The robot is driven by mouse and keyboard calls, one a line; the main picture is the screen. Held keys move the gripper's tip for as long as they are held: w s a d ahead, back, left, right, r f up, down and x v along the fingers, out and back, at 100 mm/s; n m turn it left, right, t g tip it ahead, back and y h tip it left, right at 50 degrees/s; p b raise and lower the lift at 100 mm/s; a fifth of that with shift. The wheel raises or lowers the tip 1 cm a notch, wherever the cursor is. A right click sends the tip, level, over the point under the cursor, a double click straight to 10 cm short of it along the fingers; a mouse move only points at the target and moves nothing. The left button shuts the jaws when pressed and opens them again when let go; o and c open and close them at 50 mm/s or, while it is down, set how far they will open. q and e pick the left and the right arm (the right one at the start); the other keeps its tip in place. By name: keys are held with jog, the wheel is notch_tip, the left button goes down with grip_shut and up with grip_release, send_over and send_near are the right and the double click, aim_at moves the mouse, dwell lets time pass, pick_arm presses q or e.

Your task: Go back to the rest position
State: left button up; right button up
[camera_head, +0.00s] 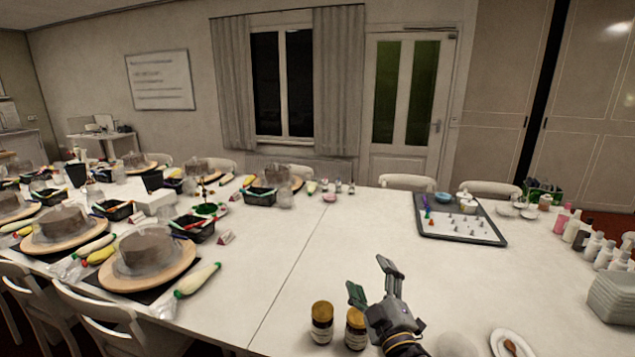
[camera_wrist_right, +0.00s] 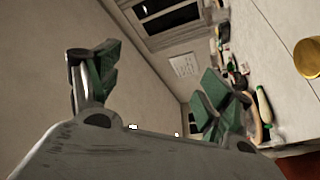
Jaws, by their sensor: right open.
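My right gripper (camera_head: 373,283) is open and empty in the head view, raised over the near part of the white table, with its fingers pointing up and away. In the right wrist view its two green-padded fingers (camera_wrist_right: 150,95) stand wide apart with nothing between them. Two dark jars with gold lids stand close by it: one jar (camera_head: 322,322) is to its left, and the other jar (camera_head: 355,330) is just beside the gripper, partly hidden by it. A gold lid (camera_wrist_right: 309,58) also shows at the right edge of the wrist view. My left gripper is not in view.
The white table (camera_head: 300,255) has free room in the middle. Cakes on wooden turntables (camera_head: 150,275) and black bins fill the left. A dark tray (camera_head: 460,232) with small nozzles lies at the back right.

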jog(key=s+d+f+m+g+h, duration=0.3)
jog(key=d+f+m+g, duration=0.1)
jog(key=f, duration=0.3)
jog(key=s+d+f+m+g+h, duration=0.25)
jog(key=d+f, duration=0.25)
jog(key=f, duration=0.3)
jog(key=s+d+f+m+g+y, duration=0.1)
jog(key=s+f+m+g, duration=0.1)
jog(key=s+f+g, duration=0.55)
jog(key=s+f+m+g+y, duration=0.15)
jog(key=s+f, duration=0.25)
jog(key=s, duration=0.7)
notch_tip(320, 180, down, 32)
jog(key=s+d+g, duration=0.2)
jog(key=s+d+f, duration=0.3)
jog(key=s+f, duration=0.7)
jog(key=s+d+f+g+h, duration=0.1)
jog(key=s+d+f, duration=0.3)
jog(key=s+f, duration=0.7)
jog(key=shift+s, duration=0.15)
